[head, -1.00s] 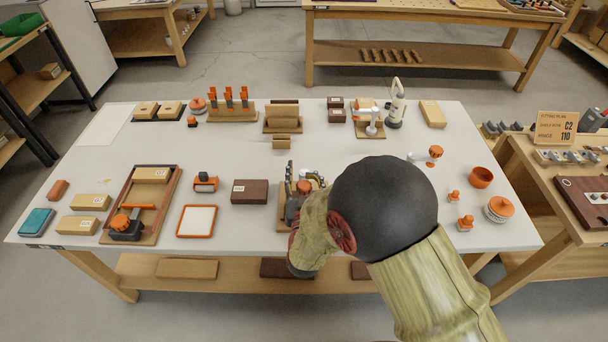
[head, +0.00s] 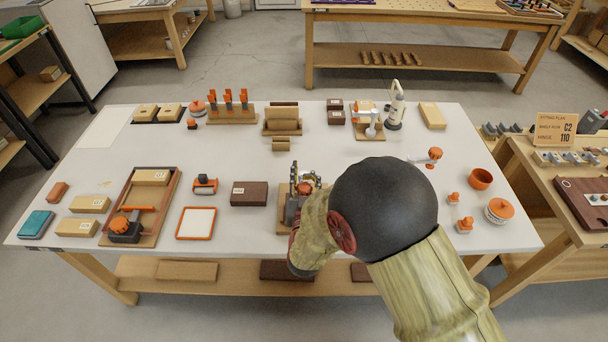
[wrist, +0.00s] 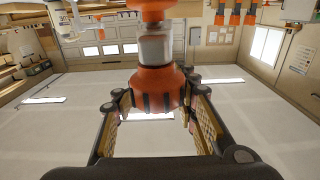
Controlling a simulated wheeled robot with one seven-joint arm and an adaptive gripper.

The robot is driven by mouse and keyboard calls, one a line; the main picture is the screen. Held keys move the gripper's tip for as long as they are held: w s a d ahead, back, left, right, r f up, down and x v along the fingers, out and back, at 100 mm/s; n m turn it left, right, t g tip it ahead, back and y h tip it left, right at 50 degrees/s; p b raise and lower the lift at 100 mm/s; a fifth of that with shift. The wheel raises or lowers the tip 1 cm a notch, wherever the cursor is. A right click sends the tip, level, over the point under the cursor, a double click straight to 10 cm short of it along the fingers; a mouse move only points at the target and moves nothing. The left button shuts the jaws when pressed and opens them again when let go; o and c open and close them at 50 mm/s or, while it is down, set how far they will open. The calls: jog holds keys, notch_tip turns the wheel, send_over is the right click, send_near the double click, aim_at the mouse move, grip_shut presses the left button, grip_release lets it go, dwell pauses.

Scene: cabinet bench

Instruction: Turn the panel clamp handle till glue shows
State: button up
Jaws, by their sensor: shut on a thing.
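The panel clamp handle is an orange knob with dark grooves (wrist: 157,90), in the middle of the wrist view. A pale, translucent-looking block and another orange part sit above it in that picture. My gripper (wrist: 156,108) has a finger on each side of the knob and is shut on it. In the head view the gripper (head: 303,182) is at the front middle of the bench, around the orange knob top (head: 305,187). A wooden base (head: 284,222) shows beside it. My arm hides most of the clamp. I cannot see any glue.
A dark brown block (head: 249,194) stands just left of the gripper, with an orange-rimmed white tray (head: 196,223) further left. An orange-and-white handled tool (head: 430,157), an orange bowl (head: 480,179) and a lidded jar (head: 499,211) stand to the right. The bench behind is partly clear.

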aim_at(304, 193)
jog(key=shift+s+f, duration=0.15)
jog(key=shift+f, duration=0.35)
jog(key=shift+s+f, duration=0.15)
jog(key=shift+f, duration=0.35)
grip_shut()
jog(key=shift+w+f, duration=0.1)
jog(key=shift+w+a, duration=0.1)
jog(key=shift+w+r, duration=0.2)
jog(key=shift+r, duration=0.4)
jog(key=o, duration=0.9)
grip_release()
jog(key=s, duration=1.2)
jog(key=shift+a, duration=0.15)
